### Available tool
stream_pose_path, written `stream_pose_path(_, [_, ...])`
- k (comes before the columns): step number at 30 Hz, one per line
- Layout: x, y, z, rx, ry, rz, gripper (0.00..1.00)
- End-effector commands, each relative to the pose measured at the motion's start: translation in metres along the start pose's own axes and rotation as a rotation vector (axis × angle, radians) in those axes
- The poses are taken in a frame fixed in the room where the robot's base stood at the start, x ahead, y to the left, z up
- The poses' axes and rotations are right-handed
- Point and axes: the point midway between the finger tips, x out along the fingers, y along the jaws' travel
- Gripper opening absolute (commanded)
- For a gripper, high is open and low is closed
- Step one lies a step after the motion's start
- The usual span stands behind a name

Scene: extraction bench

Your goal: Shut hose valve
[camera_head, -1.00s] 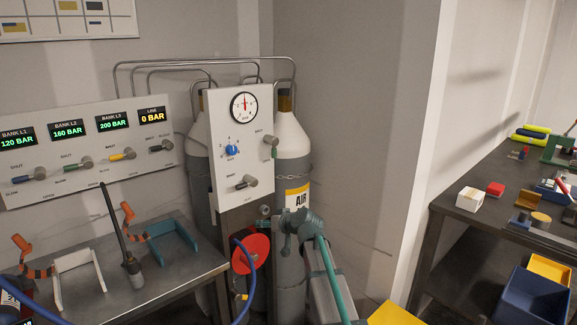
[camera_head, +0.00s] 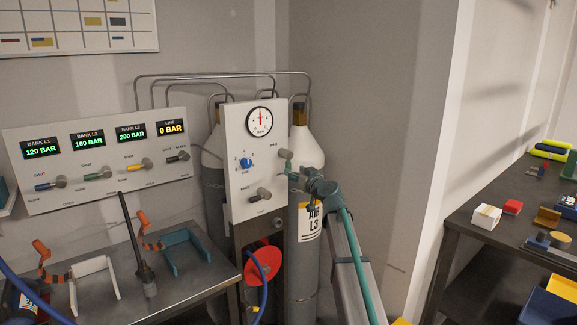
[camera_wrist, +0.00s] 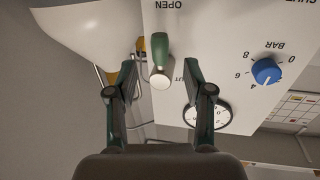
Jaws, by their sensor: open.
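The panel (camera_head: 236,185) carries a valve with a green handle (camera_wrist: 161,45) and a pale round end cap (camera_wrist: 160,81). The wrist view is upside down; there the handle points toward the word OPEN, and part of another word shows beside the cap. In the head view the valve's grey body (camera_head: 285,154) shows at the panel's upper right, with its handle mostly hidden by my gripper. My gripper (camera_wrist: 158,72) is open, one finger on each side of the valve in the wrist view. I cannot tell whether either finger touches it.
A blue knob (camera_head: 246,163), a round gauge (camera_head: 262,121) and a lower grey valve (camera_head: 261,194) share the panel. Gas cylinders (camera_head: 304,150) stand behind. A red disc (camera_head: 264,263) and blue hose lie below. A bench (camera_head: 190,290) with tools is left.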

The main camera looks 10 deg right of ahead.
Motion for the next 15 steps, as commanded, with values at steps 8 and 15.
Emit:
stream_pose_path(8, [0.051,0.001,-0.003,0.002,-0.001,-0.001,0.52])
stream_pose_path(15, [0.066,0.000,0.000,0.002,-0.001,0.000,0.52])
